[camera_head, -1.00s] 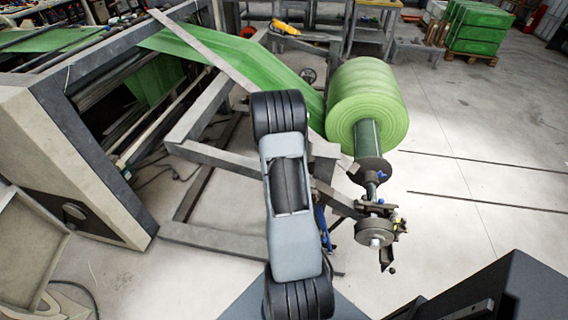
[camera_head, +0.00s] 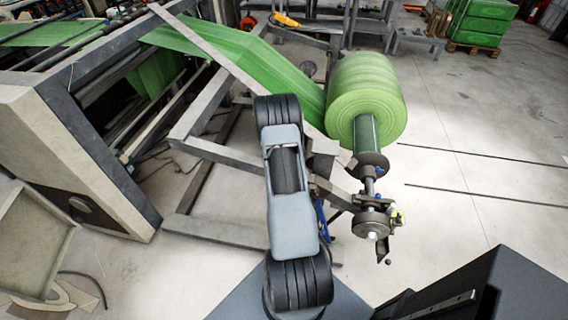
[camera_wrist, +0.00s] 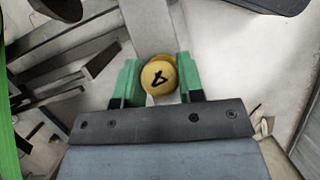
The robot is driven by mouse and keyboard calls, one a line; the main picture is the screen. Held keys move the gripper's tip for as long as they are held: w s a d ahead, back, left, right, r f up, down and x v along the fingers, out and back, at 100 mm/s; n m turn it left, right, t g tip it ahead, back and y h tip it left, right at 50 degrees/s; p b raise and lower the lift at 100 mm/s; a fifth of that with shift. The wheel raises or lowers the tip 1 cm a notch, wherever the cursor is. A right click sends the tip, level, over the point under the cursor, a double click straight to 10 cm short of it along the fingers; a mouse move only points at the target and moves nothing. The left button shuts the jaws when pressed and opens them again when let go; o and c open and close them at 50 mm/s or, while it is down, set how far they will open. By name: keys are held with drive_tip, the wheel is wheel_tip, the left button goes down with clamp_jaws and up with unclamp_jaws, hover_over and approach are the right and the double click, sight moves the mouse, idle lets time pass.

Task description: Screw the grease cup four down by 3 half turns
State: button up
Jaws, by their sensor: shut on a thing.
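Grease cup four (camera_wrist: 158,76) shows in the wrist view as a round yellow cap with a black 4 on its face. My gripper (camera_wrist: 157,66) has its two green fingers on either side of the cap and is shut on it. The cup's lower part and its seat are hidden under the cap. In the head view my arm covers the gripper and cup four.
A green film roll (camera_head: 365,100) sits on a shaft, with a hub (camera_head: 371,224) at its near end. A grey machine frame (camera_head: 215,150) stands behind my arm. Open floor (camera_head: 470,200) lies to the right.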

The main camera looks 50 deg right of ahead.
drive_tip(key=shift+s+f+m+y, duration=0.1)
drive_tip(key=shift+s+m+y, duration=0.15)
drive_tip(key=shift+m, duration=0.25)
drive_tip(key=o, duration=0.8)
drive_tip(key=shift+d, duration=0.1)
drive_tip(key=shift+o, duration=0.6)
drive_tip(key=shift+w, duration=0.15)
drive_tip(key=p+v, duration=1.3)
drive_tip(key=p, duration=0.3)
drive_tip(key=shift+w+r+p, duration=0.2)
drive_tip(key=shift+r+p, duration=0.1)
drive_tip(key=shift+r, duration=0.05)
